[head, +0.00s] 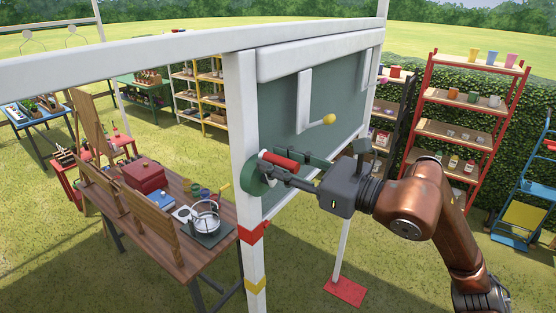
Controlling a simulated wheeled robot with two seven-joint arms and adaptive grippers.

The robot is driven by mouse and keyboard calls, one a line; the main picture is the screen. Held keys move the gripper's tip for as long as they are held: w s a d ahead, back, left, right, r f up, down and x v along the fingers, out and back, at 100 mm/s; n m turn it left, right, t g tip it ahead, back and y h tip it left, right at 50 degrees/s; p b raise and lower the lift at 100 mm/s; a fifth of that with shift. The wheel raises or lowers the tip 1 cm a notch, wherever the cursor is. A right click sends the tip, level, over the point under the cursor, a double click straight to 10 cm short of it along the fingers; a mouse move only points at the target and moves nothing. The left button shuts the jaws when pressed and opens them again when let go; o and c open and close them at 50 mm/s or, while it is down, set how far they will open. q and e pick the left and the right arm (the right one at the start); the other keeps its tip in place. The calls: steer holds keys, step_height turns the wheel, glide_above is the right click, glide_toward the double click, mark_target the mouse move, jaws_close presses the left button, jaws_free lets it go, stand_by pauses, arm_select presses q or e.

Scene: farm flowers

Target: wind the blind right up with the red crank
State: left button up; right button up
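The red crank handle (279,160) sticks out by a green round plate (251,180) on the white front post. My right gripper (277,167) is at the handle, with a dark finger along its lower side. Whether the fingers are closed on the handle cannot be made out, and they hide part of the crank. A dark green panel (283,107), which looks like the blind, hangs inside the white frame (318,52). My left gripper is not in view.
A wooden table (155,235) with a red box (145,176) and a metal pot (205,217) stands at the left. A red shelf rack (455,131) stands at the right. Grass lies below.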

steer(key=shift+d, duration=0.15)
steer(key=c, duration=0.3)
steer(key=shift+c, duration=0.8)
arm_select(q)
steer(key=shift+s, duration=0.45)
arm_select(e)
jaws_close()
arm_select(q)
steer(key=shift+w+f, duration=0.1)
arm_select(e)
steer(key=shift+s, duration=0.1)
